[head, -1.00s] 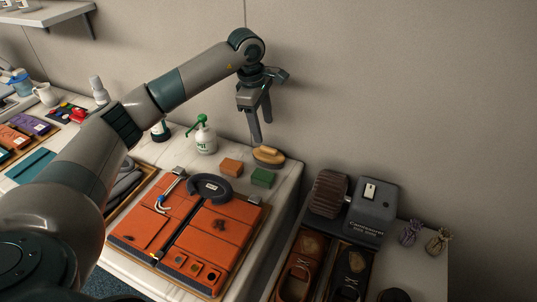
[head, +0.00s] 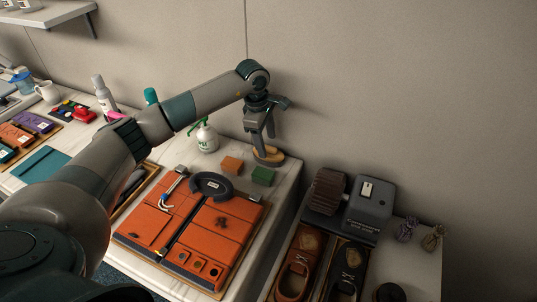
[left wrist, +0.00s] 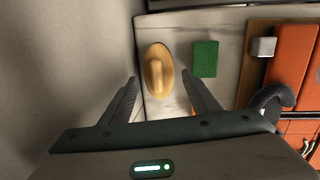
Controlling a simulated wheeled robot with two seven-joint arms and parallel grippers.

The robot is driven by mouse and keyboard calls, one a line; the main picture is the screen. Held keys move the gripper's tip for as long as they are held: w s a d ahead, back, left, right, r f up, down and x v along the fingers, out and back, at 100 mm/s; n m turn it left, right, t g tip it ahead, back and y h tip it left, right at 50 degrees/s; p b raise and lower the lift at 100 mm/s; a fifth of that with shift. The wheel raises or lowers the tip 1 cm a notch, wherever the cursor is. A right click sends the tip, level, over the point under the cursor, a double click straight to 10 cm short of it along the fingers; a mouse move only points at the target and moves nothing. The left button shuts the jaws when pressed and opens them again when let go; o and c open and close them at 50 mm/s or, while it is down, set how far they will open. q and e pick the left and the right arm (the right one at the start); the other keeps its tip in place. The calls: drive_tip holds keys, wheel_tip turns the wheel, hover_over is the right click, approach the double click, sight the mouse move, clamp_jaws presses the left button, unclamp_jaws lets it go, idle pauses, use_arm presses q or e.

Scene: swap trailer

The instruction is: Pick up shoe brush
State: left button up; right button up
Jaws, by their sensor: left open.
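The shoe brush (head: 272,158) has an oval tan wooden body and lies at the back right corner of the white bench. In the left wrist view the brush (left wrist: 158,72) shows whole, with a raised grip along its middle. My left gripper (head: 263,146) points down just over the brush, and its fingers hide part of it in the head view. In the left wrist view my left gripper (left wrist: 160,85) is open and empty, with the brush beyond and between its fingertips. My right gripper is in neither view.
A green block (head: 263,176) and an orange block (head: 232,165) lie beside the brush. A spray bottle (head: 206,138) stands to the left. Orange leather panels (head: 215,225) lie in front. A grey machine (head: 368,207) is to the right. The wall is close behind.

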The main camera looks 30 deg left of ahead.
sight(268, 147)
use_arm(q)
drive_tip(key=shift+f+p, duration=0.35)
drive_tip(key=f, duration=0.1)
drive_tip(key=f+p, duration=0.1)
drive_tip(key=shift+w+d+f+p, duration=0.1)
drive_tip(key=shift+w+f+p, duration=0.2)
drive_tip(key=shift+w+f, duration=0.1)
drive_tip(key=shift+f, duration=0.5)
drive_tip(key=c, duration=0.9)
